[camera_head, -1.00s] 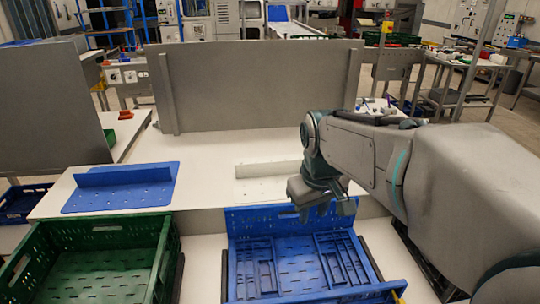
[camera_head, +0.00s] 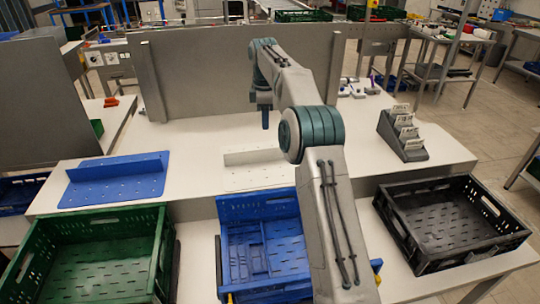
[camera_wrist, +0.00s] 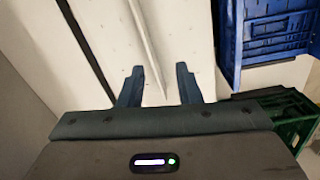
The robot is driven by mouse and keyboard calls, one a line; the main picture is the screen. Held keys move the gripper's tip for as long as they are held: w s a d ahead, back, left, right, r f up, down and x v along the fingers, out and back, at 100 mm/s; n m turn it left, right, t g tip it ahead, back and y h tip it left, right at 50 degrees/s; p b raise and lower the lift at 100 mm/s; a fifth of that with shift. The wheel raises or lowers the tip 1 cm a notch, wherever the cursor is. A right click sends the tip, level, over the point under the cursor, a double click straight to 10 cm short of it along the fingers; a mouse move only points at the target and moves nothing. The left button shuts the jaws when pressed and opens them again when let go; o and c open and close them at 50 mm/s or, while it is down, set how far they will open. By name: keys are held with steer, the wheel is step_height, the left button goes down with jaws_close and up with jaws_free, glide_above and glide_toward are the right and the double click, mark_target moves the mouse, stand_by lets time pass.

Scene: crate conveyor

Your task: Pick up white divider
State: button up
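The white divider (camera_head: 254,170) lies on the white table, with a perforated flat base and a low upright wall at its back. In the wrist view its upright wall (camera_wrist: 147,45) runs as a thin ridge down between my fingers. My gripper (camera_wrist: 158,74) is open and empty, with its two fingers apart on either side of the line of that ridge. In the head view my gripper (camera_head: 265,118) points down above the table, behind the divider and apart from it.
A blue divider (camera_head: 117,182) lies on the left of the table. In front stand a green crate (camera_head: 157,250), a blue crate (camera_head: 222,245) and a black crate (camera_head: 400,235). A grey card rack (camera_head: 405,145) stands right. A grey panel (camera_head: 190,80) stands behind my gripper.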

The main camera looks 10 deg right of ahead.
step_height(320, 180, down, 3)
steer(key=w+n, duration=0.2)
steer(key=w, duration=0.1)
glide_above(270, 161)
steer(key=f, duration=0.6)
steer(key=a+f, duration=0.1)
steer(key=f, duration=0.2)
steer(key=shift+b, duration=0.3)
steer(key=shift+w+d+f+p, duration=0.15)
steer(key=shift+f+p, duration=0.1)
steer(key=shift+f, duration=0.6)
steer(key=shift+s+d+f+p, duration=0.1)
steer(key=shift+d+f+p, duration=0.1)
steer(key=shift+f, duration=0.7)
steer(key=shift+w+d+f+p, duration=0.1)
steer(key=shift+f+p, duration=0.15)
steer(key=shift+f, duration=0.6)
jaws_close()
